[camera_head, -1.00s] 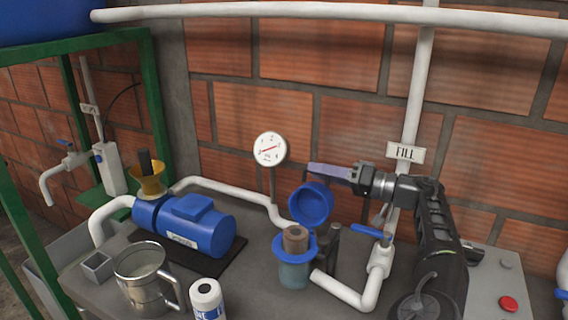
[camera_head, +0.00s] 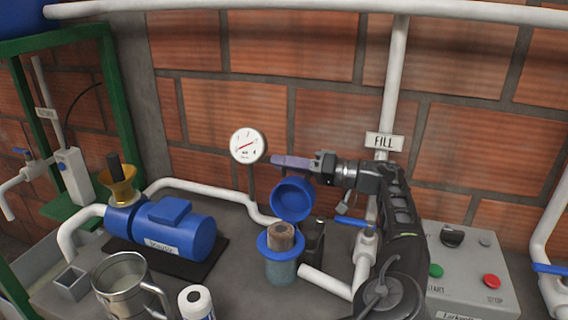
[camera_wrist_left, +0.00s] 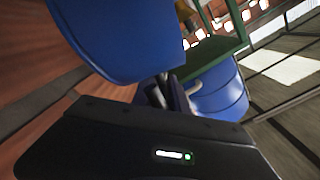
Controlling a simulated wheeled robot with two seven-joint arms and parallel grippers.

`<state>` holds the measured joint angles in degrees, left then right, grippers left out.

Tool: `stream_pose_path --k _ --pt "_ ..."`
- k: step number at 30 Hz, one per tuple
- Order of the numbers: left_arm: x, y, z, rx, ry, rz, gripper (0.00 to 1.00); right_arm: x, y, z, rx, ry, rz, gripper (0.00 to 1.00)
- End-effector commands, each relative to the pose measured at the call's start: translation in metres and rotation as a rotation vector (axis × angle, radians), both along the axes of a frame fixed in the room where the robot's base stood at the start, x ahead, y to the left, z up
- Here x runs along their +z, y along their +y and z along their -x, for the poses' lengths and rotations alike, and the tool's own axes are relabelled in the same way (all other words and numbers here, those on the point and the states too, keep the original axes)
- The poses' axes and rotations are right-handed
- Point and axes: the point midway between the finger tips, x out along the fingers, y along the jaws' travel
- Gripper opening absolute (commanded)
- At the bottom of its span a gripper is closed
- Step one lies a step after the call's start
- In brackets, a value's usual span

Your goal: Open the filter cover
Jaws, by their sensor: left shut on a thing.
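The blue filter cover (camera_head: 291,198) stands tilted up and open above the filter housing (camera_head: 281,266), its round inside facing forward. The housing has a blue rim, and a brown cartridge (camera_head: 281,237) shows in its mouth. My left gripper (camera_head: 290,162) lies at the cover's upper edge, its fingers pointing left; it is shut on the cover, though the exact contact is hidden. In the left wrist view a large blue surface, likely the cover (camera_wrist_left: 120,35), fills the upper part close to the gripper body. My right gripper is not in view.
A blue pump (camera_head: 165,230) stands left of the filter, with a steel pitcher (camera_head: 125,280) and a white bottle (camera_head: 195,302) in front. A blue-handled valve (camera_head: 362,230) and a grey control box (camera_head: 465,262) are at right. A gauge (camera_head: 248,146) hangs before the brick wall.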

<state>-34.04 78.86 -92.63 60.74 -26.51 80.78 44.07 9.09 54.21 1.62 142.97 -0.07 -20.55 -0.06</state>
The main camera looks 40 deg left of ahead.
Motion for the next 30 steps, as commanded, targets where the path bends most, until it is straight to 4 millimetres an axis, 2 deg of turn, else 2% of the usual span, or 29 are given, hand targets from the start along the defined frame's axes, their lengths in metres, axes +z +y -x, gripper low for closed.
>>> stream_pose_path --k 3,30 --pt "0.0001 0.0000 0.0001 0.000 0.000 0.000 0.00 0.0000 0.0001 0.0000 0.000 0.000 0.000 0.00" --pt "0.0002 -0.0001 0.0003 0.001 0.001 0.000 0.00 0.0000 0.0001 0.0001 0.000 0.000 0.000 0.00"
